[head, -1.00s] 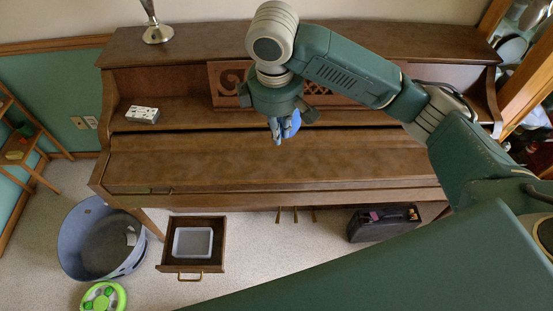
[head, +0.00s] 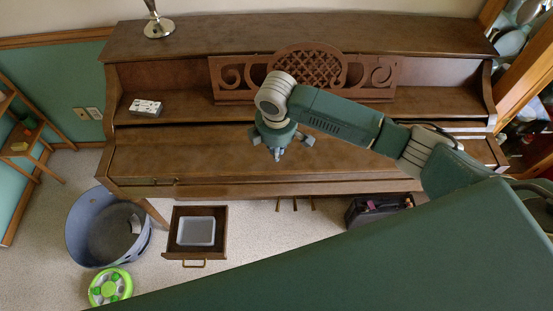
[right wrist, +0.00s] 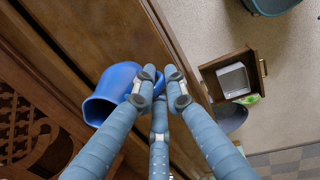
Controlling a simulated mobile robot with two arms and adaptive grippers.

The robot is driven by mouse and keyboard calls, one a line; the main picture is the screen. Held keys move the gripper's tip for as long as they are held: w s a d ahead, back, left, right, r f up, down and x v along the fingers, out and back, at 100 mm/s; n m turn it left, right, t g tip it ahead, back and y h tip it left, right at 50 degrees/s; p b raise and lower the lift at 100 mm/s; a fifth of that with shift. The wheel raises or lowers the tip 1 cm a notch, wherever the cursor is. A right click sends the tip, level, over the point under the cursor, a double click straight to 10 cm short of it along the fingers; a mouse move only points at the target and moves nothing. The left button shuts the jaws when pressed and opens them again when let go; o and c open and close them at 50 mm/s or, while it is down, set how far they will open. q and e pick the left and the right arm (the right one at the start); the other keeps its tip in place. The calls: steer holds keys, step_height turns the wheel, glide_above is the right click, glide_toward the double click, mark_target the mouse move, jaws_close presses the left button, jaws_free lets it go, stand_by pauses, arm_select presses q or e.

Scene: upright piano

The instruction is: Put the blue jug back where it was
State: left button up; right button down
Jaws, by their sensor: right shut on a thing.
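My right gripper (head: 277,154) is above the front part of the piano, over its closed brown key cover, seen from above. In the right wrist view its fingers (right wrist: 160,84) are shut on the side of the blue jug (right wrist: 112,88). The jug is tilted in that view, its wide dark opening facing lower left. In the head view the jug is hidden behind the gripper. My left gripper is not in view.
The piano's carved music stand (head: 310,72) rises behind the arm. A white box with dark dots (head: 146,107) and a silver stand (head: 158,26) are at left. An open drawer (head: 185,254) holds a grey tray (head: 196,231). A blue-grey basket (head: 85,240) stands left of it.

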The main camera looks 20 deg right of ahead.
step_height(320, 180, down, 2)
steer(key=shift+f, duration=0.25)
step_height(320, 180, down, 4)
steer(key=shift+r+p, duration=0.1)
steer(key=shift+p, duration=0.3)
steer(key=c, duration=1.8)
jaws_free()
steer(key=shift+f, duration=0.2)
step_height(320, 180, up, 12)
steer(key=s+b, duration=0.1)
steer(key=shift+s+a+r+b, duration=0.15)
steer(key=shift+s+a+b, duration=0.15)
steer(key=shift+b, duration=0.05)
